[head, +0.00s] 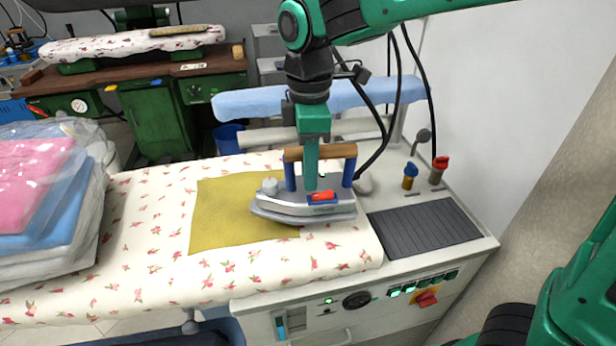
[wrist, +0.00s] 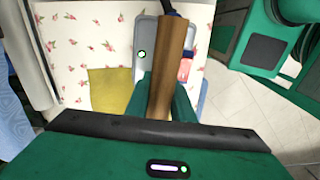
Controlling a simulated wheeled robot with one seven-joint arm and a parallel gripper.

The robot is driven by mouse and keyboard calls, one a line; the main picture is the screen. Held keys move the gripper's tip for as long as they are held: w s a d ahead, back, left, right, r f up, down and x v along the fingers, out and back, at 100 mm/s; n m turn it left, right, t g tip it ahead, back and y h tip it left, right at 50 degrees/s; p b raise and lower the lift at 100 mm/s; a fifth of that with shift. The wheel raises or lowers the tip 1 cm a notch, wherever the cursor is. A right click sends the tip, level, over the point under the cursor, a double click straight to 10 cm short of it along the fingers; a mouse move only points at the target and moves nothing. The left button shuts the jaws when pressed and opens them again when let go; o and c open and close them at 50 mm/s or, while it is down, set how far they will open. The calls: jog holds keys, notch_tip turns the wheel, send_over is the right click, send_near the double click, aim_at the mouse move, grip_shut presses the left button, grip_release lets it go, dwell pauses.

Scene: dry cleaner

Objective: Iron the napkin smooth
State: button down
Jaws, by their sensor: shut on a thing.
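The mustard-yellow napkin (head: 222,213) lies flat on the floral-covered ironing board in the head view; its edge also shows in the wrist view (wrist: 110,90). The grey iron (head: 280,208) has blue posts and a wooden handle (head: 337,151). It sits over the right part of the napkin and hides that part. Its tip points left. My gripper (head: 311,172) comes down from above and is shut on the iron's handle. In the wrist view the handle (wrist: 172,65) runs between my green fingers. Whether the soleplate touches the cloth is hard to tell.
A dark ribbed rest plate (head: 425,235) lies right of the floral board (head: 140,240). Bagged folded clothes (head: 45,200) stand at the left. A light-blue padded arm (head: 250,103) is behind. Two small knobbed valves (head: 438,170) stand at the back right, near black hoses.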

jog(key=shift+r, duration=1.8)
